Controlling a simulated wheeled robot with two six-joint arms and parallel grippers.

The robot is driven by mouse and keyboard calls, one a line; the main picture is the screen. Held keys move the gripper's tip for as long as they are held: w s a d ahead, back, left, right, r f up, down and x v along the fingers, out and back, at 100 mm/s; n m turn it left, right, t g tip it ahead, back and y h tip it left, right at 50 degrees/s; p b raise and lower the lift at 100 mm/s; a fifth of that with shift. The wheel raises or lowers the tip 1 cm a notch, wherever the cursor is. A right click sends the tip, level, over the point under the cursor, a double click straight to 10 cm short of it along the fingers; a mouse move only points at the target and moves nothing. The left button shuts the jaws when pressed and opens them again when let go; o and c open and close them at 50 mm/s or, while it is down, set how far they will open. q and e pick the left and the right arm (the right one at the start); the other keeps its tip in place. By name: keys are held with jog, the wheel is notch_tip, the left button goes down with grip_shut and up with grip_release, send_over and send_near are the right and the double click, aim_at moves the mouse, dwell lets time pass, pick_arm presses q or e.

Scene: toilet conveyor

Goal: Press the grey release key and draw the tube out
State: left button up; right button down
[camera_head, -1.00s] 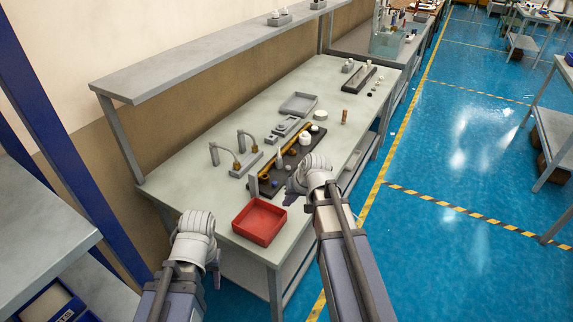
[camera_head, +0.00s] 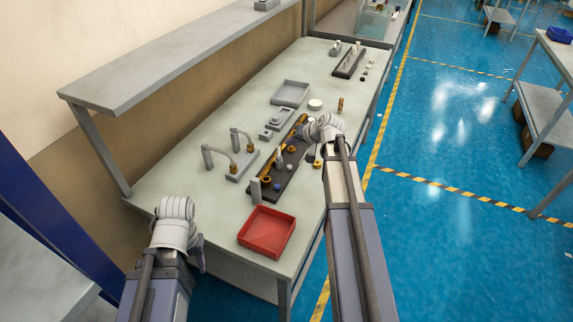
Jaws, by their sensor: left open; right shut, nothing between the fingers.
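A dark board (camera_head: 285,180) on the bench carries a yellow-orange rail (camera_head: 290,138), orange rings (camera_head: 266,181), a small blue ball (camera_head: 277,188) and a grey upright block (camera_head: 255,190). I cannot make out which part is the grey release key or the tube; they may be small or behind my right wrist. My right gripper (camera_head: 304,132) is at the far end of the board, shut and empty, its fingers largely hidden by the wrist. My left gripper (camera_head: 201,256) is open, low in front of the bench's near left edge, away from the parts.
A red tray (camera_head: 267,231) sits at the bench's near corner. A grey stand with two bent spouts (camera_head: 243,163) is left of the board. A grey tray (camera_head: 290,93) and a white disc (camera_head: 315,104) lie beyond. A shelf (camera_head: 180,58) overhangs the back.

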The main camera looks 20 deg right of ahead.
aim_at(289, 167)
notch_tip(289, 167, down, 9)
jog(key=b, duration=0.9)
jog(key=shift+r, duration=0.1)
dwell(1.8)
jog(key=shift+f+b, duration=0.3)
jog(key=shift+f, duration=0.1)
jog(key=shift+f+b, duration=0.6)
dwell(0.6)
jog(key=shift+r, duration=0.1)
jog(key=shift+r+p, duration=0.95)
jog(key=shift+p, duration=0.1)
